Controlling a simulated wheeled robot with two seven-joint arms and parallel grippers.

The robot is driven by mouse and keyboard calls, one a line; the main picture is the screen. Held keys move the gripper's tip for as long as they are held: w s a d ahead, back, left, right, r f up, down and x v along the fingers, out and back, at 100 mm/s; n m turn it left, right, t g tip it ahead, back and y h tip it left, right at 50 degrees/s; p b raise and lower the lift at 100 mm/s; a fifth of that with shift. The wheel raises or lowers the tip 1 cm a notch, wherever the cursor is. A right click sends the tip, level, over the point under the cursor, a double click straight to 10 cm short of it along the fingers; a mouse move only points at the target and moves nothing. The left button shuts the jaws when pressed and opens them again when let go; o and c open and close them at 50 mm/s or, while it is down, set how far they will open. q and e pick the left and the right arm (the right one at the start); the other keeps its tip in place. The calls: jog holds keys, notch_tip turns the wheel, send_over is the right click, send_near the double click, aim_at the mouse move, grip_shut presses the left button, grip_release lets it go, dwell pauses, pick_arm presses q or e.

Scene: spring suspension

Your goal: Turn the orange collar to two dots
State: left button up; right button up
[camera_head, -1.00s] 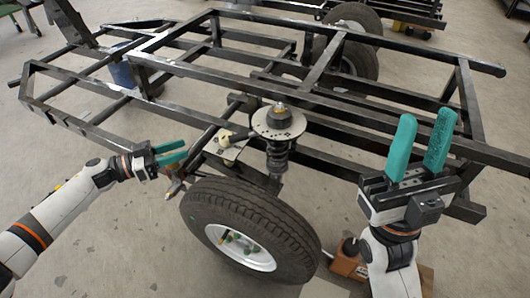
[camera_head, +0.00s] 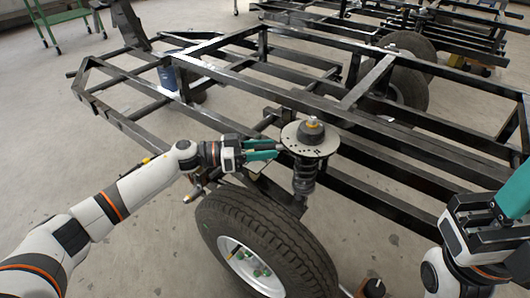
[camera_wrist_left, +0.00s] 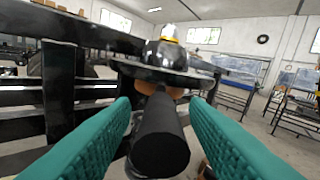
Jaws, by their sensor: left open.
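The strut (camera_head: 304,174) stands upright beside the wheel, with a round metal plate (camera_head: 325,146) near its top. The plate bears small dark marks, too small to read. In the left wrist view, orange parts of the collar (camera_wrist_left: 150,88) show under the plate, mostly hidden behind a black round bar (camera_wrist_left: 161,142) that points at the camera. My left gripper (camera_head: 272,150) is open at the left of the strut. Its green fingers lie on either side of the bar, with gaps visible. My right gripper (camera_head: 515,195) is cut off by the right edge, away from the strut.
The black trailer frame (camera_head: 215,75) spans the scene behind the strut. The tyre (camera_head: 265,235) stands just below my left gripper. A blue bucket (camera_head: 167,78) is under the frame, and another wheel (camera_head: 410,88) is behind. Bare floor lies at left.

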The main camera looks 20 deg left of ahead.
pick_arm(q)
jog(key=shift+w+d, duration=0.1)
jog(key=shift+d, duration=0.05)
grip_shut()
